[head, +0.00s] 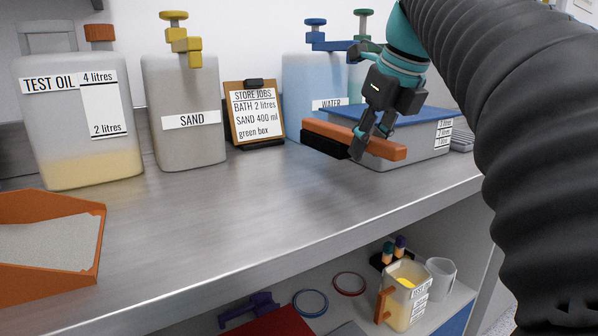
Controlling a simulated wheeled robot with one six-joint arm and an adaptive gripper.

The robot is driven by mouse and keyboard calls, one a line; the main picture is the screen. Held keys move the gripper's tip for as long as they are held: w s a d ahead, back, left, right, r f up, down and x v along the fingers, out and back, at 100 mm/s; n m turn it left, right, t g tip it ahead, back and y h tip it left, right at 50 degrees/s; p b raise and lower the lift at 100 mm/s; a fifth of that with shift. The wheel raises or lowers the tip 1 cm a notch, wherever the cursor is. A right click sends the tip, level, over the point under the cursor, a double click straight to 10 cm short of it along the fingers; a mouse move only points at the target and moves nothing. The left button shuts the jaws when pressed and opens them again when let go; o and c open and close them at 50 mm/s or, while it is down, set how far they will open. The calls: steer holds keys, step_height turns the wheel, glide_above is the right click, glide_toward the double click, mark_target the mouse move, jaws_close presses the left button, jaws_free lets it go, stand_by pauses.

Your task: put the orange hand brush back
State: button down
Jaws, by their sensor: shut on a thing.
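The orange hand brush (396,151) has a long orange handle and a dark bristle block at its left end. My gripper (363,140) is shut on the brush and reaches down from the upper right. The brush lies roughly level over the back right of the steel bench, in front of a grey bin with a blue lid (425,138). I cannot tell whether its bristles touch the bench. My fingers hide part of the handle.
A sand tank (185,130), a test oil tank (75,155), a water tank (310,85) and a clipboard (255,115) line the back. An orange tray of sand (85,232) stands at the left. The middle bench is clear. A lower shelf holds a jug (402,302) and rings.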

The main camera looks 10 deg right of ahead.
steer(key=shift+w+a+f, duration=0.75)
steer(key=shift+w, duration=0.2)
steer(key=shift+f+b, duration=0.55)
steer(key=shift+f, duration=1.4)
steer(key=c, duration=0.9)
jaws_free()
steer(key=shift+f, duration=0.1)
steer(key=shift+o, duration=0.2)
steer(key=p+v, duration=0.2)
steer(key=v, duration=1)
